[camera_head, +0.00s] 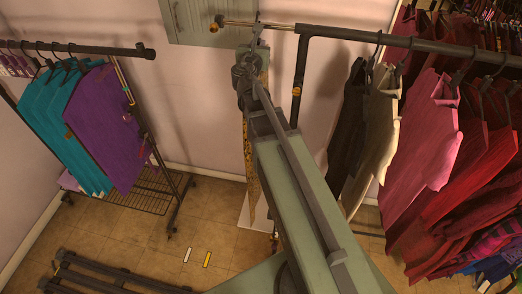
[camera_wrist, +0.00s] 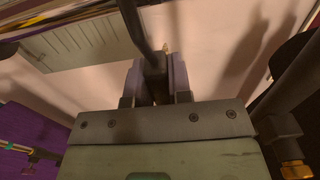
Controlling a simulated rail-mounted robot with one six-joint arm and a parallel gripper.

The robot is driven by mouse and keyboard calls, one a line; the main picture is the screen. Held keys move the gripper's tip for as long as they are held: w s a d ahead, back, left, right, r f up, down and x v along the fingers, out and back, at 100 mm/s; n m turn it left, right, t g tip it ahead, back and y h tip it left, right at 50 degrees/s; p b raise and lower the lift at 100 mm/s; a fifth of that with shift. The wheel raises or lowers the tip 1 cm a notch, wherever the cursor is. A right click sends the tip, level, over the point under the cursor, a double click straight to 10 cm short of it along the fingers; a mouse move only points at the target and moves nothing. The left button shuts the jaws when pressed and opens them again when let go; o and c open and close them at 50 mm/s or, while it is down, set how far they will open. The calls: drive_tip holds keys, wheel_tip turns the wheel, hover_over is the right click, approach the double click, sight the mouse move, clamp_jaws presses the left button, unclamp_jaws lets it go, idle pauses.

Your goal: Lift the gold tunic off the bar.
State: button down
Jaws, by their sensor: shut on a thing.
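The gold tunic (camera_head: 251,168) shows in the head view as a narrow, mottled gold strip, mostly hidden behind my arm. It hangs below the thin left end of the bar (camera_head: 278,26). My gripper (camera_head: 258,42) is just under that bar end. In the wrist view my gripper (camera_wrist: 156,78) is shut on a dark hanger stem (camera_wrist: 143,28), which rises between its two fingers. The stem's top leaves the wrist view. In the head view a hook reaches the bar's height, but I cannot tell whether it touches the bar. The tunic is not clearly seen in the wrist view.
The rack's dark post (camera_head: 299,85) stands just right of my gripper. Black, cream and pink garments (camera_head: 425,140) hang further right on the rail. A left rack holds teal and purple garments (camera_head: 105,125). A grey-green panel (camera_head: 205,20) is on the wall behind.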

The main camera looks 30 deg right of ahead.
drive_tip(key=shift+v, duration=2.7)
drive_tip(key=shift+s, duration=0.1)
drive_tip(key=shift+a, duration=0.1)
